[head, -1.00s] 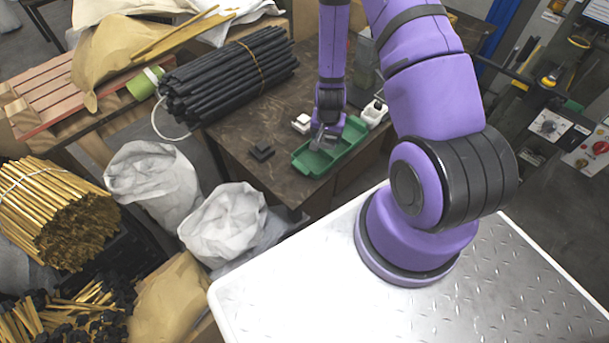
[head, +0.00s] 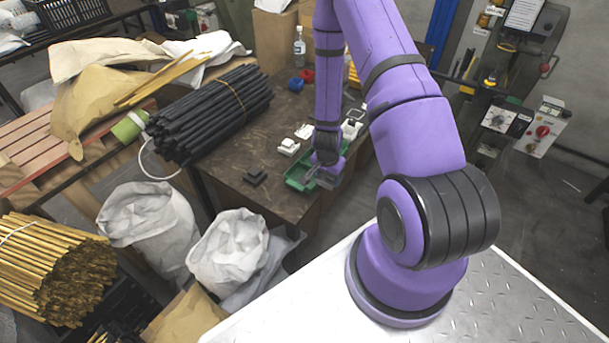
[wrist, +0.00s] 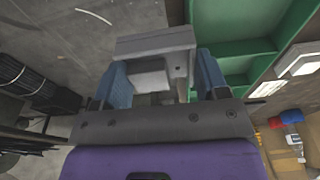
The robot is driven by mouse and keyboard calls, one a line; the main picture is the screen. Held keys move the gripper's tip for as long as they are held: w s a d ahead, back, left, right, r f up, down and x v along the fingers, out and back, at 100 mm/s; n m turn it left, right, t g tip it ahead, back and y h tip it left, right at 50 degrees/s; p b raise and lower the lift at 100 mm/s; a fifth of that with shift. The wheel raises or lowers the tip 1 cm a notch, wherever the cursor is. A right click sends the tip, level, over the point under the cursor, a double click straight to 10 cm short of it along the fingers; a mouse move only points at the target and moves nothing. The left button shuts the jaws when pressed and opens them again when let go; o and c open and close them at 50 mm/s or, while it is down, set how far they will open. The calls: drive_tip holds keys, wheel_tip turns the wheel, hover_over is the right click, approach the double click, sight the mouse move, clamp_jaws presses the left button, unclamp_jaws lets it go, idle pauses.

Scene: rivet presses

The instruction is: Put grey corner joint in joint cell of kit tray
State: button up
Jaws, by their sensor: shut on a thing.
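My gripper (wrist: 162,78) is shut on the grey corner joint (wrist: 155,44), which sits between the two blue fingers in the wrist view. The green kit tray (head: 294,183) lies on the dark table. In the wrist view the tray (wrist: 232,48) shows its empty green compartments to the right of the joint. The joint is beside or over the tray's edge; its height above it I cannot tell. In the head view my gripper (head: 322,172) covers part of the tray, and the joint is hard to make out.
A black part (head: 255,176) lies on the table left of the tray. White parts (head: 289,147) sit behind the tray. A bundle of black rods (head: 208,115) lies at the table's left. A blue part (head: 296,84), a red part (head: 307,75) and a bottle (head: 299,47) stand farther back.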

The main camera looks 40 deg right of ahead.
drive_tip(key=w+a, duration=0.1)
drive_tip(key=w, duration=0.1)
drive_tip(key=w+a, duration=0.1)
drive_tip(key=w, duration=0.2)
drive_tip(key=w+a, duration=0.1)
drive_tip(key=w, duration=0.2)
drive_tip(key=shift+a+f, duration=0.1)
drive_tip(key=shift+f, duration=0.3)
drive_tip(key=shift+w+a+f, duration=0.15)
drive_tip(key=shift+w+f, duration=0.05)
drive_tip(key=shift+w, duration=0.15)
drive_tip(key=shift+f, duration=1.6)
drive_tip(key=shift+s+f, duration=0.1)
drive_tip(key=o, duration=0.6)
drive_tip(key=shift+o, duration=0.2)
